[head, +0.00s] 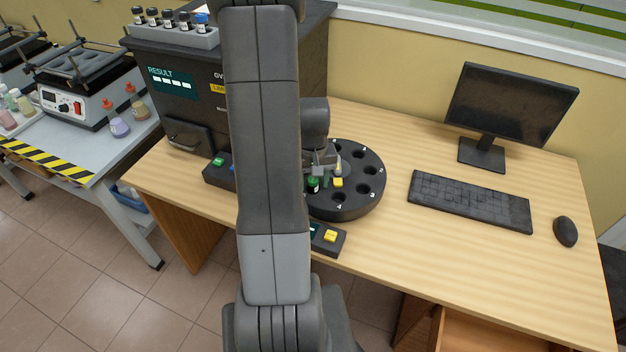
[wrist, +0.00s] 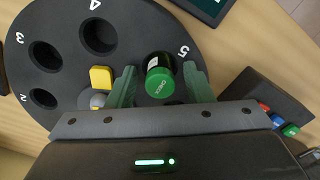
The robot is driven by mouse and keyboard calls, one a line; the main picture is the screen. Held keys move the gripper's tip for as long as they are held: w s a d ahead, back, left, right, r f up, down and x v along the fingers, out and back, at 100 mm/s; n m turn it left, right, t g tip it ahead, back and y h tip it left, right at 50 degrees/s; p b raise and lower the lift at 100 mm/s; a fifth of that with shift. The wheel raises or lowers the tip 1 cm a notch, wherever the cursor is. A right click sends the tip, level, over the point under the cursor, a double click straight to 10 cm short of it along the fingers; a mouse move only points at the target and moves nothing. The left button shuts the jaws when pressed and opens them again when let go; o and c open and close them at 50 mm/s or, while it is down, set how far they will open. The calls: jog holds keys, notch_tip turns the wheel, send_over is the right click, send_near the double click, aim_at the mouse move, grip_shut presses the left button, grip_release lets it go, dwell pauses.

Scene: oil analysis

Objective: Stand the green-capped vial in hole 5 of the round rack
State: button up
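The green-capped vial (wrist: 160,82) shows in the wrist view with its cap towards the camera, over the dark opening beside the number 5 on the round rack (wrist: 125,62). It appears to stand in hole 5; its lower part and depth are hidden. My gripper (wrist: 162,84) has one green finger on each side of the vial, with a visible gap on both sides. In the head view the green cap (head: 313,184) shows at the near left of the rack (head: 345,214), beside my gripper (head: 324,178), and my arm covers part of that side.
A yellow block (wrist: 101,78) and a grey knob (wrist: 98,101) sit at the rack's middle. Holes 2, 3 and 4 look empty. A keyboard (head: 470,200), mouse (head: 565,231) and monitor (head: 512,103) are right of the rack. The dark analyser (head: 180,90) stands left.

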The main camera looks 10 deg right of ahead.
aim_at(312, 180)
jog(key=shift+r, duration=0.1)
notch_tip(312, 180, up, 12)
jog(key=shift+p, duration=0.3)
jog(key=shift+s+a, duration=0.1)
dwell(0.4)
